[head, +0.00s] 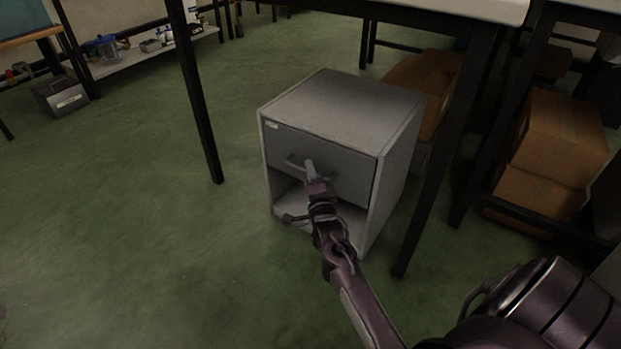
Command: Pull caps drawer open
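A small grey metal cabinet (345,105) stands on the floor under a table. Its upper drawer (350,170) has a bar handle (293,162) and a small light label at the top left; the label is too small to read. The drawer front looks flush with the cabinet, so the drawer appears closed. My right gripper (311,171) is at the handle, its fingertips over the middle of the bar and hiding part of it. Whether the fingers are closed on the bar cannot be made out. My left gripper is not in view.
An open compartment (345,212) lies below the drawer, partly hidden by my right arm. Black table legs (201,100) stand left and right of the cabinet. Cardboard boxes (560,140) are at the right. The green floor (150,230) in front and left is clear.

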